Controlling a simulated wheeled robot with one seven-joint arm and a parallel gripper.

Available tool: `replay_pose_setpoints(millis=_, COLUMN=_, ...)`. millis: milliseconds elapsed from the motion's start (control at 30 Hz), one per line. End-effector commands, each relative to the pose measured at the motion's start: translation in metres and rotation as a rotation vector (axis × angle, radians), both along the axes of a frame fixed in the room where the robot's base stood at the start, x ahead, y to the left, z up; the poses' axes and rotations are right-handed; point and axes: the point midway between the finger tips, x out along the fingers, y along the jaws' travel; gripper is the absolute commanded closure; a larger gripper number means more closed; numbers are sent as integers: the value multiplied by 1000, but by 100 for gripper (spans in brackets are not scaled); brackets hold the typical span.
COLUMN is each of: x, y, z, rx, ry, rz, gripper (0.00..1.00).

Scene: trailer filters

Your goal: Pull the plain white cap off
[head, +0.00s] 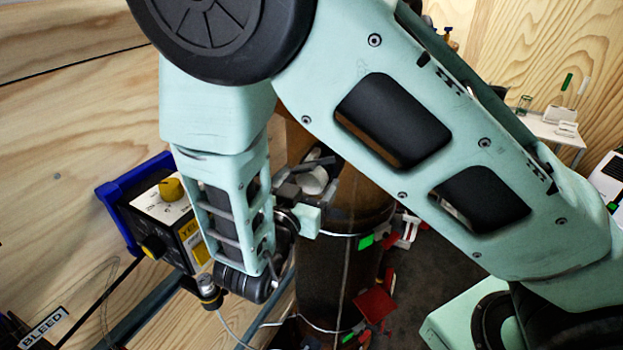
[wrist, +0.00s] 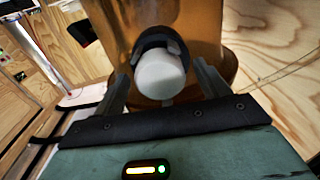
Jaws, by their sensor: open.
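The plain white cap (wrist: 160,76) shows end-on in the wrist view, with a black collar (wrist: 159,40) around its far side. It sits against an amber cylinder (wrist: 115,25). My gripper (wrist: 164,72) is open, with one finger on each side of the cap. In the head view the cap (head: 314,181) is small and partly hidden among the dark fingers of my gripper (head: 305,177), beside the brown cylinder (head: 367,190). My arm covers much of the cylinder's top there.
A blue-framed box with yellow knobs (head: 152,208) stands close left of my wrist. Red and green tags (head: 374,304) hang on the cylinder's right side. A "BLEED" label (head: 45,328) is at lower left. A white table (head: 550,130) is at the back right.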

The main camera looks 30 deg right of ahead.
Motion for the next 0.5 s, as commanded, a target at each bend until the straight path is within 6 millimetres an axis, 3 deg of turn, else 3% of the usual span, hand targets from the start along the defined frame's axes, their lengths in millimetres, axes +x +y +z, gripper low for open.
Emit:
replay_pose_setpoints(millis=467, x=0, y=0, z=0, rx=0, ry=0, rz=0, gripper=25)
replay_pose_setpoints(millis=500, x=0, y=0, z=0, rx=0, ry=0, rz=0, gripper=34)
